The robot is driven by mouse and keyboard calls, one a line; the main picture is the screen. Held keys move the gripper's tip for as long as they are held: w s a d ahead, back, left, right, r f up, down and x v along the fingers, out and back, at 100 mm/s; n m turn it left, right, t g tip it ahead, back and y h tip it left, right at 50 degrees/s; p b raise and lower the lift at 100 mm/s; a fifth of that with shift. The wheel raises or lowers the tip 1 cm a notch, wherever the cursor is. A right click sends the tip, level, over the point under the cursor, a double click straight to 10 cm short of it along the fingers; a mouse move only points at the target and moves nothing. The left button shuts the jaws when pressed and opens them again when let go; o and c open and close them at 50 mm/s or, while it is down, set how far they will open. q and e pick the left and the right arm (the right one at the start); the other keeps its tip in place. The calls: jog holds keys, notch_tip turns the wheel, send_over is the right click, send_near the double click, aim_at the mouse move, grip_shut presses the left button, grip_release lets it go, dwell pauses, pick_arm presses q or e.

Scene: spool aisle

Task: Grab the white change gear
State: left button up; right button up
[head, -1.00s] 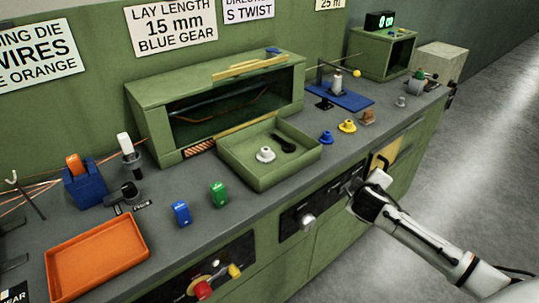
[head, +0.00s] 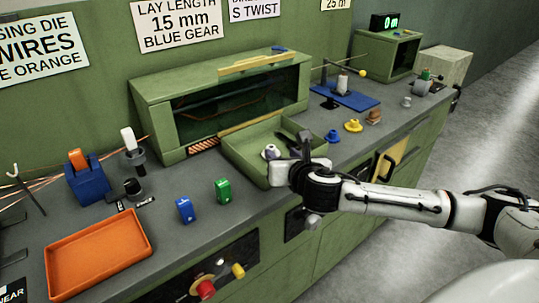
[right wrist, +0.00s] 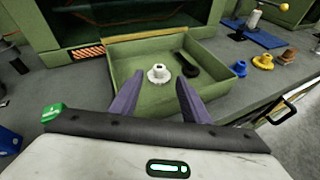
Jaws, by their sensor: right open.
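The white change gear (right wrist: 158,75) lies in the green tray (right wrist: 220,80) on the bench. A black tool-like part (right wrist: 186,62) lies in the tray to its right. In the head view the gear (head: 270,151) shows just left of my right gripper (head: 290,148), which partly covers the tray. In the right wrist view my right gripper (right wrist: 155,95) is open and empty. Its two purple fingers point toward the gear, which stands a little beyond and between the tips. My left gripper is not in view.
A blue gear (head: 332,136), a yellow gear (head: 353,125) and a brown one (head: 374,116) stand right of the tray. Blue (head: 185,209) and green (head: 223,190) blocks stand left of it. An orange tray (head: 97,262) lies at the front left. A green cabinet (head: 165,88) stands behind.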

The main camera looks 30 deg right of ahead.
aim_at(270, 147)
jog(key=shift+s+a+f+n, duration=0.15)
jog(key=shift+a+f+n, duration=0.1)
jog(key=shift+n, duration=0.25)
jog(key=shift+f, duration=0.1)
jog(key=x, duration=0.4)
jog(key=shift+w+f, duration=0.1)
jog(key=shift+w, duration=0.2)
jog(key=shift+d+x, duration=0.1)
jog(key=shift+x, duration=1.25)
jog(key=shift+d+x, duration=0.15)
jog(key=shift+x, duration=1.25)
jog(key=shift+s, duration=0.1)
grip_shut()
